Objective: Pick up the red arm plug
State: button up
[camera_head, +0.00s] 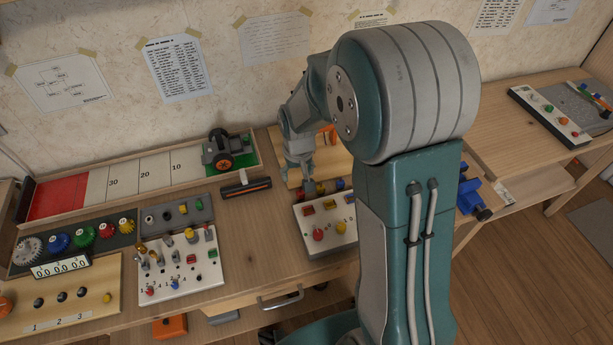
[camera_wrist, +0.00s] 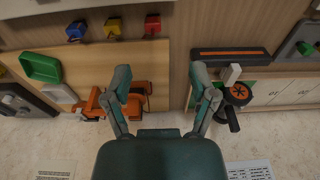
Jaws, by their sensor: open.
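A small red plug (camera_wrist: 153,24) stands at the top of the wrist view, right of a yellow plug (camera_wrist: 113,28) and a blue plug (camera_wrist: 76,31). In the head view the red plug (camera_head: 310,191) is close to my gripper and partly unclear, with the yellow and blue plugs to its right. My gripper (camera_wrist: 160,76) is open and empty, its two fingers wide apart. In the wrist view the red plug lies above the fingertips in the picture, outside the fingers. In the head view my gripper (camera_head: 300,176) is above the wooden board, partly hidden by its own links.
An orange part (camera_wrist: 135,97) lies beside the left finger in the wrist view. A black tray with an orange strip (camera_head: 245,186) and a wheeled toy (camera_head: 227,151) are to the left. A white panel with a red knob (camera_head: 318,234) is in front. The table is crowded.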

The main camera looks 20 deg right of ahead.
aim_at(300, 192)
jog(key=f, duration=0.4)
jog(key=w+f, duration=0.1)
jog(key=f, duration=0.1)
jog(key=shift+d, duration=0.25)
jog(key=f, duration=0.5)
jog(key=shift+w+d+f, duration=0.1)
jog(key=shift+w+d, duration=0.25)
jog(key=shift+w, duration=0.05)
jog(key=shift+a, duration=0.1)
jog(key=c, duration=0.9)
